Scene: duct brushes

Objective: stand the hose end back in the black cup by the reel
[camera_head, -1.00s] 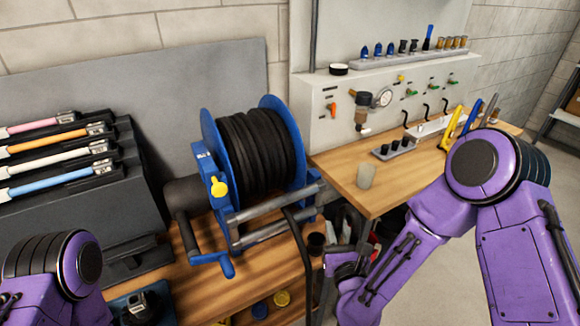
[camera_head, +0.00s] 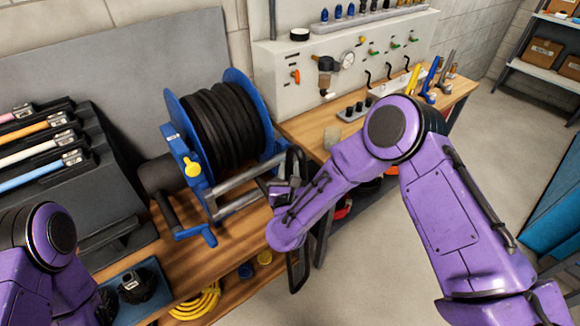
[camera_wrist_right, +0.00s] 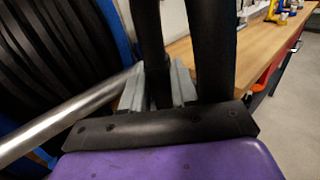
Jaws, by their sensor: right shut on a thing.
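The blue reel (camera_head: 263,105) with black hose wound on it stands on the wooden bench, left of my right gripper. My right gripper (camera_head: 284,189) is at the reel's front right and is shut on the black hose (camera_head: 297,158), which bends over in a loop above it. A lower length of hose hangs below my forearm. In the right wrist view, the grey fingers of my right gripper (camera_wrist_right: 163,85) close around one hose strand (camera_wrist_right: 149,35); a second strand (camera_wrist_right: 214,50) runs beside it. The black cup is hidden. My left gripper is out of view.
A silver bar frame (camera_head: 250,187) and crank stick out at the reel's front. A coil of yellow hose (camera_head: 195,302) lies low in front. Open floor is at right.

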